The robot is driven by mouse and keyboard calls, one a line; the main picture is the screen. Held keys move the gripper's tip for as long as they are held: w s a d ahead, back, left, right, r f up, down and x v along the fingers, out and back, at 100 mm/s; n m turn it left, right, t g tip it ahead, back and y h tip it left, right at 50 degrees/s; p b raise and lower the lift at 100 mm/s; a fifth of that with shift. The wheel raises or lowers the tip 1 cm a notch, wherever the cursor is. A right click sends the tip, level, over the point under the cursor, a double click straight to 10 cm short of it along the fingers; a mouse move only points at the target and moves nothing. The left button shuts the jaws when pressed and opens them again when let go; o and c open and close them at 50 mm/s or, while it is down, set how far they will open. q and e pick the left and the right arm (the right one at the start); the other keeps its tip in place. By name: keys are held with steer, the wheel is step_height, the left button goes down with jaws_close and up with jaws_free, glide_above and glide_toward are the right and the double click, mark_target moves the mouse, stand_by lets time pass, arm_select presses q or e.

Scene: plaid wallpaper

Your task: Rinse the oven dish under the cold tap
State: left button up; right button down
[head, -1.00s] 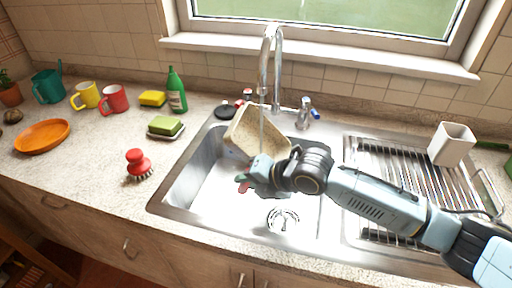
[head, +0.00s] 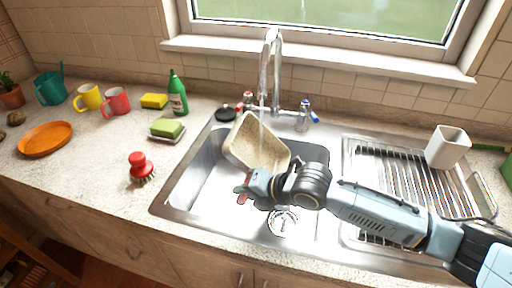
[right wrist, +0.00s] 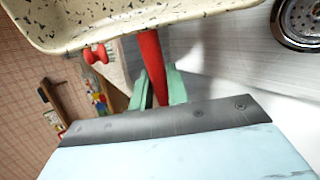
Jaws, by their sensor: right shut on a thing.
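The oven dish (head: 252,145), cream with dark speckles, is held tilted over the left part of the sink, its inside facing the camera. A thin stream of water (head: 262,128) from the spout (head: 276,50) falls into it. My right gripper (head: 245,190) is at the dish's near side. In the right wrist view its green fingers (right wrist: 158,92) are shut on a red handle (right wrist: 152,65) that meets the dish's rim (right wrist: 120,38). The blue-marked tap (head: 306,115) stands right of the spout, the red-marked tap (head: 246,101) left. My left gripper is out of view.
The steel sink (head: 190,190) has a round drain (head: 283,221) below my gripper. A drying rack (head: 385,165) with a white cup (head: 448,146) lies right. A green sponge (head: 168,128), green bottle (head: 177,92) and red brush (head: 140,166) stand left of the sink.

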steer(key=shift+s+a+r+p, duration=0.2)
steer(key=shift+s+a+p, duration=0.6)
steer(key=shift+s, duration=0.3)
steer(key=shift+s+a+p, duration=0.5)
steer(key=shift+s+a, duration=0.1)
steer(key=shift+s, duration=0.2)
steer(key=shift+s+a+p, duration=0.45)
steer(key=shift+s+a, duration=0.1)
steer(key=shift+s, duration=0.25)
steer(key=shift+f, duration=0.1)
